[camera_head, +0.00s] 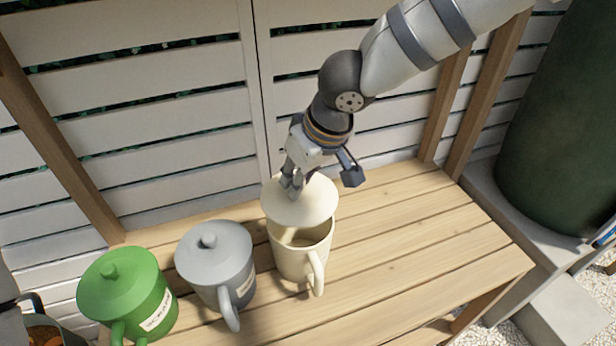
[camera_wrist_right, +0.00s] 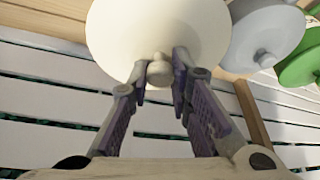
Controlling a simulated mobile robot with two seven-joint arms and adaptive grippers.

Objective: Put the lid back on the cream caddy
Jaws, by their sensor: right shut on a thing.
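The cream caddy (camera_head: 300,258) stands upright on the wooden bench, its handle toward the front right. Its cream lid (camera_head: 304,207) is over the back of the opening, and the front part of the opening shows uncovered. My right gripper (camera_head: 293,186) is shut on the lid's knob. In the right wrist view the two fingers hold the round knob (camera_wrist_right: 160,72), with the lid (camera_wrist_right: 155,30) beyond it. The head view does not show whether the lid touches the caddy's rim. My left gripper is not clearly in view.
A grey lidded caddy (camera_head: 217,268) stands to the left of the cream one, and a green lidded caddy (camera_head: 128,293) farther left. The bench (camera_head: 420,250) is clear on the right. A slatted fence (camera_head: 150,120) stands close behind. A dark green barrel (camera_head: 565,120) stands at right.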

